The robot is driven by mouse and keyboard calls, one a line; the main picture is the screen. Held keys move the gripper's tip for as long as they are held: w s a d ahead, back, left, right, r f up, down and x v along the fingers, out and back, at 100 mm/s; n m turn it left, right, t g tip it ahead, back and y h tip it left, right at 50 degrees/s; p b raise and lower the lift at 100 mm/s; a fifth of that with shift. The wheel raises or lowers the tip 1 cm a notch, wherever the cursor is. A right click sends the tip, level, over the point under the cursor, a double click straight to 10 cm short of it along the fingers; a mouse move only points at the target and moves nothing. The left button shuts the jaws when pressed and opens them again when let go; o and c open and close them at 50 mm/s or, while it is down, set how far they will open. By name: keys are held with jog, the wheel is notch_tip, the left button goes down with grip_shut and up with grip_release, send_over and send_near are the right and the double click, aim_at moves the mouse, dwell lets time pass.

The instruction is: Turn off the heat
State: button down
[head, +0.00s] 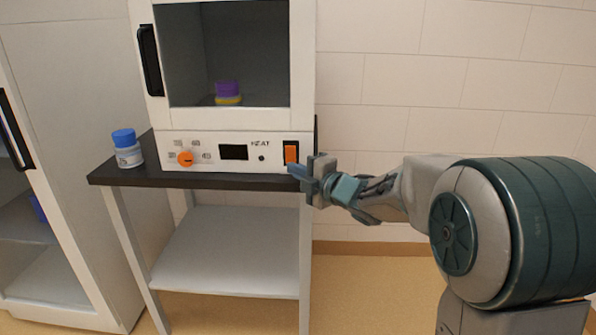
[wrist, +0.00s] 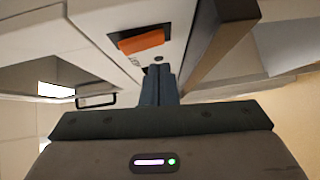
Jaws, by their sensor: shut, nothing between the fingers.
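The heating cabinet (head: 301,60) stands on a dark-topped table and has a white control panel. An orange rocker switch (head: 291,153) in a black frame sits at the right end of the panel, by the printed word HEAT. The switch also shows in the wrist view (wrist: 141,43). My gripper (head: 294,171) is shut and empty, its fingertips just below the switch in the head view. In the wrist view the closed fingers (wrist: 159,80) point at the panel beside the switch. I cannot tell whether they touch the panel. An orange dial (head: 185,159), a dark display (head: 234,152) and a small dark indicator (head: 262,158) are also on the panel.
A blue-capped jar (head: 126,148) stands on the table (head: 200,180) left of the cabinet. A purple-and-yellow container (head: 228,92) is inside the cabinet behind its window. A tall glass-door cabinet (head: 70,130) stands at the left.

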jog(key=s+f+p+v, duration=0.1)
jog(key=f+v, duration=0.1)
jog(key=v, duration=0.9)
jog(key=shift+a+p, duration=0.35)
jog(key=shift+a, duration=0.05)
jog(key=s+d+r+m+h+p, duration=0.4)
jog(key=d+r+m+h+p, duration=0.85)
jog(key=m+p, duration=0.45)
jog(key=s+r+m+g+p, duration=0.4)
jog(key=s+p, duration=0.3)
jog(key=s, duration=0.3)
jog(key=s+r+m+g+p, duration=0.4)
jog(key=s+p, duration=0.3)
jog(key=s, duration=0.2)
jog(key=shift+s+a+m+g, duration=0.3)
jog(key=shift+s+m+g, duration=0.05)
jog(key=shift+m+g, duration=0.35)
